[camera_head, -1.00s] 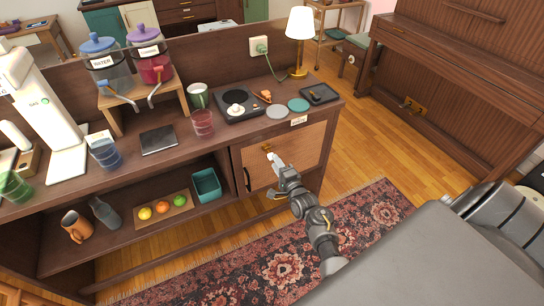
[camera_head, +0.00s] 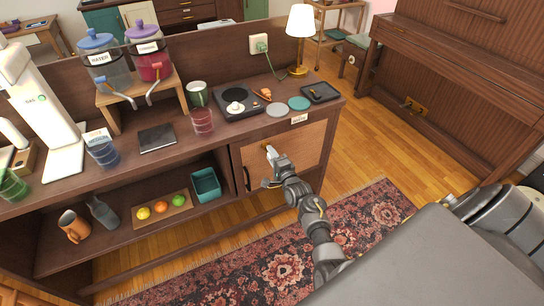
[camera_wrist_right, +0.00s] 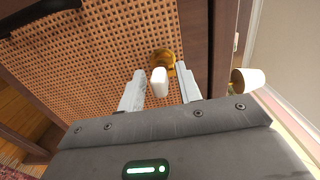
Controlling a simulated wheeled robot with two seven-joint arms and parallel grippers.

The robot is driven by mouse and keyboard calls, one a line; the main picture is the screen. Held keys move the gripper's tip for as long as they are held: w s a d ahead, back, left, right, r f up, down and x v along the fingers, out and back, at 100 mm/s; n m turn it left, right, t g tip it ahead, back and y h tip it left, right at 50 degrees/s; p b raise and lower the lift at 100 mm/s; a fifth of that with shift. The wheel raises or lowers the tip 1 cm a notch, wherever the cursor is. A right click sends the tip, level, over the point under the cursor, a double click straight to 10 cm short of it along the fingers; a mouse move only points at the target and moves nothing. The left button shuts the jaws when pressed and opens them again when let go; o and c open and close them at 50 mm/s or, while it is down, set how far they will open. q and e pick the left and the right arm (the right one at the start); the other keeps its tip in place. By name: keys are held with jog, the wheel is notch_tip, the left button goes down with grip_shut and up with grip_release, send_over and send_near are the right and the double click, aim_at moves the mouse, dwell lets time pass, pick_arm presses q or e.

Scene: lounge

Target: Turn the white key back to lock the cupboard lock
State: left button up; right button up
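The cupboard door (camera_head: 300,154) with a woven cane panel is closed under the right end of the counter. In the right wrist view a round brass lock (camera_wrist_right: 163,56) sits on the cane panel, with the white key (camera_wrist_right: 159,83) standing out of it toward the camera. My right gripper (camera_wrist_right: 160,90) is open, one finger on each side of the key, with gaps visible on both sides. My left gripper is not in view.
A dark door handle (camera_head: 246,179) is at the door's left edge, also in the wrist view (camera_wrist_right: 40,14). The counter holds a hotplate (camera_head: 238,101) and a tray (camera_head: 320,92).

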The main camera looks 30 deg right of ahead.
jog(key=c, duration=0.7)
jog(key=shift+s, duration=0.1)
grip_shut()
jog(key=shift+n, duration=0.4)
jog(key=shift+f+n, duration=0.1)
jog(key=shift+n, duration=0.9)
jog(key=shift+f+n, duration=0.1)
jog(key=shift+n, duration=0.2)
jog(key=n, duration=0.2)
jog(key=shift+n, duration=0.3)
